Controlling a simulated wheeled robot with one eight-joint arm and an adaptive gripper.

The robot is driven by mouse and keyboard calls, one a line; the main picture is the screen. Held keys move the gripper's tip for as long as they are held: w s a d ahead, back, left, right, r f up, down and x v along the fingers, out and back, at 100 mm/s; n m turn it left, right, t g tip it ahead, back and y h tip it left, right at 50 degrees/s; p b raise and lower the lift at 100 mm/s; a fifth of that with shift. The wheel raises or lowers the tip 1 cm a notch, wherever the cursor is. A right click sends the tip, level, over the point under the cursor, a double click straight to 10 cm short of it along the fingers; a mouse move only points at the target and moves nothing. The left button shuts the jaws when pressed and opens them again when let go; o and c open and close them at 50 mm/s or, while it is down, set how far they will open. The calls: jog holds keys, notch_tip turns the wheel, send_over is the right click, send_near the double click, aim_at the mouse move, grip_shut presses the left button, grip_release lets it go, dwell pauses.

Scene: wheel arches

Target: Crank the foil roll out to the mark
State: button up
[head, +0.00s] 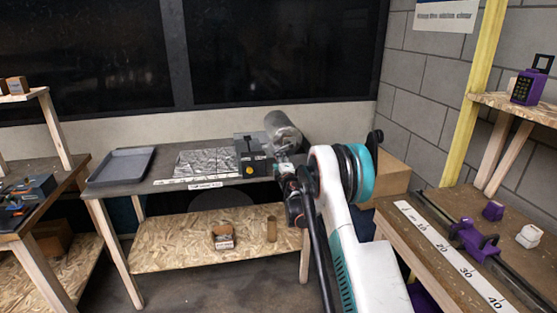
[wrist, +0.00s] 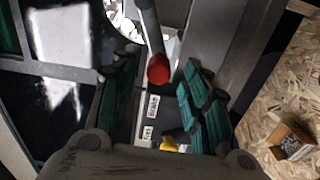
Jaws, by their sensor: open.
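The foil (head: 205,162) lies as a flat, crinkled silver sheet on the back table, left of a dark feeder box (head: 250,160) with a yellow knob. The silver roll (head: 283,130) shows behind my arm. A white strip with small lettering (head: 190,184) runs along the table's front edge below the sheet; I cannot read it surely. My gripper (head: 293,190) is at the right of the box. In the wrist view my gripper (wrist: 158,80) is open, its teal-padded fingers on either side of a red-ended grey crank handle (wrist: 158,68). Contact cannot be told.
A grey tray (head: 121,166) sits on the table's left end. A lower shelf (head: 185,245) holds a small box (head: 222,236) and a brown cylinder (head: 271,229). A right bench (head: 415,240) carries a ruler and purple parts. The floor between the benches is clear.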

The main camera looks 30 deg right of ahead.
jog(key=v, duration=0.8)
jog(key=shift+s, duration=0.25)
jog(key=shift+a, duration=0.1)
